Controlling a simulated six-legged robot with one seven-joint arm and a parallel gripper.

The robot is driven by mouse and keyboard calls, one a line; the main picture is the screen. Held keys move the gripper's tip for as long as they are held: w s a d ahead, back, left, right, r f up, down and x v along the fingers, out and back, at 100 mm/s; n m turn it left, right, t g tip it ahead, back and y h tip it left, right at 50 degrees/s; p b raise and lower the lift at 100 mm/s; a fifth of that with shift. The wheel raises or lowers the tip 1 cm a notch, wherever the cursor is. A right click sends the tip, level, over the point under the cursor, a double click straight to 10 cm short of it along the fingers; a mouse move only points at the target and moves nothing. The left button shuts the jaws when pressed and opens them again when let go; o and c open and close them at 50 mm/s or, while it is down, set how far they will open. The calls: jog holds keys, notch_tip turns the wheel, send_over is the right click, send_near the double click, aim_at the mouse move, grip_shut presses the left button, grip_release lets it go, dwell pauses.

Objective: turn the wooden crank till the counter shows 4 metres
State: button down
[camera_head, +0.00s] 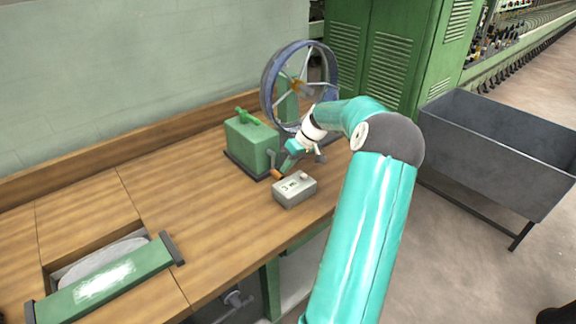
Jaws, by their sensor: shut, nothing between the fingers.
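A small grey counter box (294,190) sits on the wooden bench; its display appears to read 3 m. Behind it stands a green machine box (250,143) on a dark base, with a large blue-rimmed spoked wheel (268,88) beside it. The crank's small brown wooden handle (276,174) shows low at the right of the green box, just behind the counter. My gripper (286,166) reaches down from the upper right, close to the handle. It is shut with nothing in it; whether it touches the handle cannot be told. My wrist partly covers the crank area.
The wooden bench (90,210) is clear left of the green box. A grey metal trough (495,145) stands at the right, and a green cabinet (390,60) stands behind.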

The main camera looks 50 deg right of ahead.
jog(key=shift+a+f+t+y, duration=0.2)
jog(key=shift+a+t+y, duration=0.1)
jog(key=shift+y, duration=0.6)
